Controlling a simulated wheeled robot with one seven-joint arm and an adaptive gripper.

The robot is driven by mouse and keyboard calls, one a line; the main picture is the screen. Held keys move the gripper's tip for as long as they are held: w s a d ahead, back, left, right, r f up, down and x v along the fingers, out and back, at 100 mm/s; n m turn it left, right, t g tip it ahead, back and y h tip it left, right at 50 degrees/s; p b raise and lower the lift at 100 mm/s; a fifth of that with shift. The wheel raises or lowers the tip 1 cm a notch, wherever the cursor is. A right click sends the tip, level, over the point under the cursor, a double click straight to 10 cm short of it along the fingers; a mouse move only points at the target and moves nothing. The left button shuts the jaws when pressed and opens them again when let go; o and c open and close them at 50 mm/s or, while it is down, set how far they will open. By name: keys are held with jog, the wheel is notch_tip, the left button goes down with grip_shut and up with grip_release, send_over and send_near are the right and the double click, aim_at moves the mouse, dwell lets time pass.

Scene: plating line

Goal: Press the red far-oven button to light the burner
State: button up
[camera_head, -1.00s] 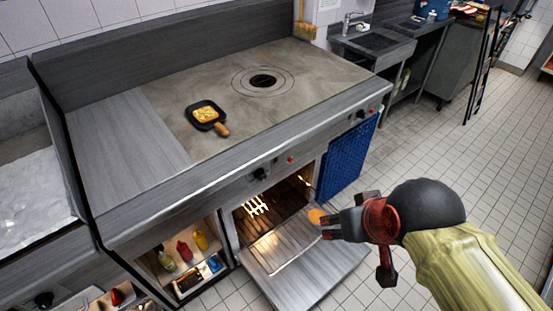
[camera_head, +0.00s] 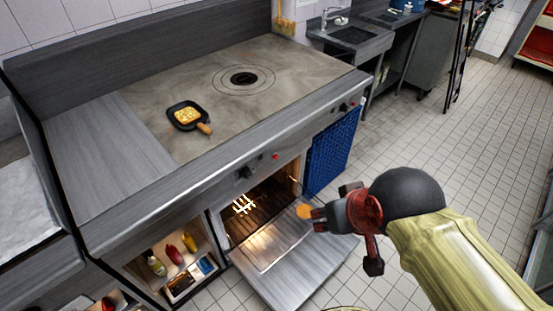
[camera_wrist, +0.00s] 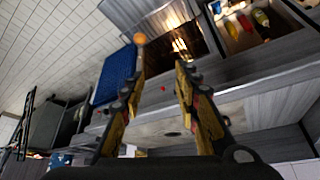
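A red button (camera_head: 276,156) sits on the cooking counter's front panel, right of a black knob (camera_head: 245,173) and above the open oven (camera_head: 262,205). A red dot that looks like a button (camera_wrist: 163,88) shows between my fingers in the wrist view. Another black knob (camera_head: 344,107) sits farther right on the panel; a button beside it is too small to make out. My gripper (camera_head: 316,214) is in front of the counter, below and right of the red button, apart from it. Its fingers (camera_wrist: 160,60) are spread, with nothing between them. A small orange ball (camera_head: 304,211) shows at one fingertip.
The oven door (camera_head: 300,268) is folded down below my gripper. A pan with food (camera_head: 187,117) stands on the cooktop. Bottles fill a shelf (camera_head: 178,262) at left.

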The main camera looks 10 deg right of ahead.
grip_shut()
dwell(1.4)
